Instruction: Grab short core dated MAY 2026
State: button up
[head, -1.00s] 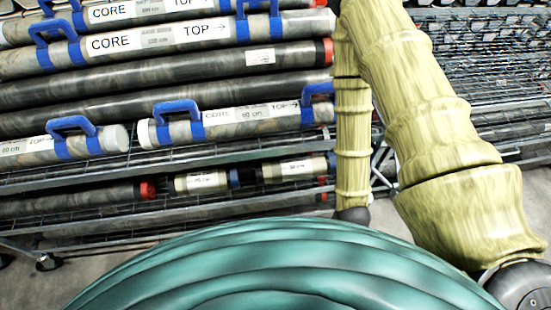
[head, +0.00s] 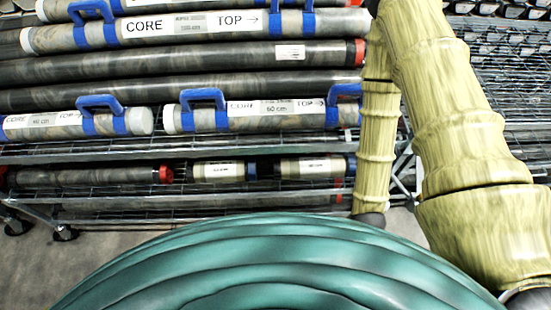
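Two short cores lie on the lower shelf of the rack in the head view. One short core (head: 224,171) with a pale label is left of centre. Another short core (head: 312,168) with a pale label lies to its right, close to my arm. The print on both labels is too small to read, so I cannot tell which is dated MAY 2026. My arm, in a yellowish sleeve, comes down at the right. My gripper is not visible.
Long cores with blue handles, such as the 60 cm core (head: 260,114), fill the shelf above. A dark core with a red cap (head: 165,174) lies left of the short cores. A wire rack (head: 480,90) stands at the right. Bare floor (head: 60,265) shows at lower left.

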aim_at(223, 170)
jog(key=z, duration=1.8)
jog(key=k, duration=1.85)
jog(key=u, duration=0.65)
